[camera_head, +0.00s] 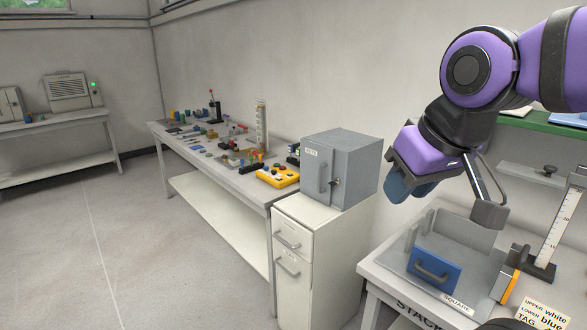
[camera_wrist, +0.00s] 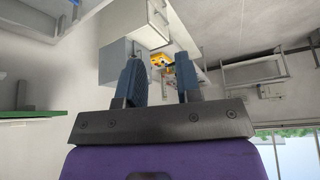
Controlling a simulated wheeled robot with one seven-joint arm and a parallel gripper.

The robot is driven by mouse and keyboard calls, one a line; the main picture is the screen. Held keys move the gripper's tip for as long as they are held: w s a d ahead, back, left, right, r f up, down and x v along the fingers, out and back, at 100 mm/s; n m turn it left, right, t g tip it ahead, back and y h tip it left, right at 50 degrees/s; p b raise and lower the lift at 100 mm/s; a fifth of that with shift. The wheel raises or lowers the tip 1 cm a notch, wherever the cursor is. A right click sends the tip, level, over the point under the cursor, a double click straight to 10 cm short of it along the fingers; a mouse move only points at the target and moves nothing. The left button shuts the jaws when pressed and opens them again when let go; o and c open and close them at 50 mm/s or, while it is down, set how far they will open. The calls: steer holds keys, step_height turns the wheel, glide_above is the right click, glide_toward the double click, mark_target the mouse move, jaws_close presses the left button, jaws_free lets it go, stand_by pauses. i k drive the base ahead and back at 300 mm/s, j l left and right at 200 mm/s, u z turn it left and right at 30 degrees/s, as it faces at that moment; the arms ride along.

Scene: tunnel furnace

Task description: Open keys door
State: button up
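The keys box (camera_head: 357,165) is a grey metal cabinet on top of a white drawer cabinet (camera_head: 320,245). Its door (camera_head: 318,167) carries a small label at the upper left, a vertical bar handle (camera_head: 322,177) and a small dark lock (camera_head: 336,183). The door looks shut. My gripper (camera_head: 408,190), with blue fingers, is in the air to the right of the box and apart from it. In the wrist view, its two fingers (camera_wrist: 159,80) stand apart with nothing between them.
A long workbench (camera_head: 225,160) with several small parts and a yellow control box (camera_head: 278,175) stands left of the box. At the lower right, a table holds a blue block with a handle (camera_head: 433,268) and a height gauge (camera_head: 563,220). The floor at left is clear.

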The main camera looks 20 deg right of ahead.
mark_target(317, 160)
steer(key=i+j+z, duration=0.45)
steer(key=i+j, duration=0.3)
steer(key=i, duration=0.05)
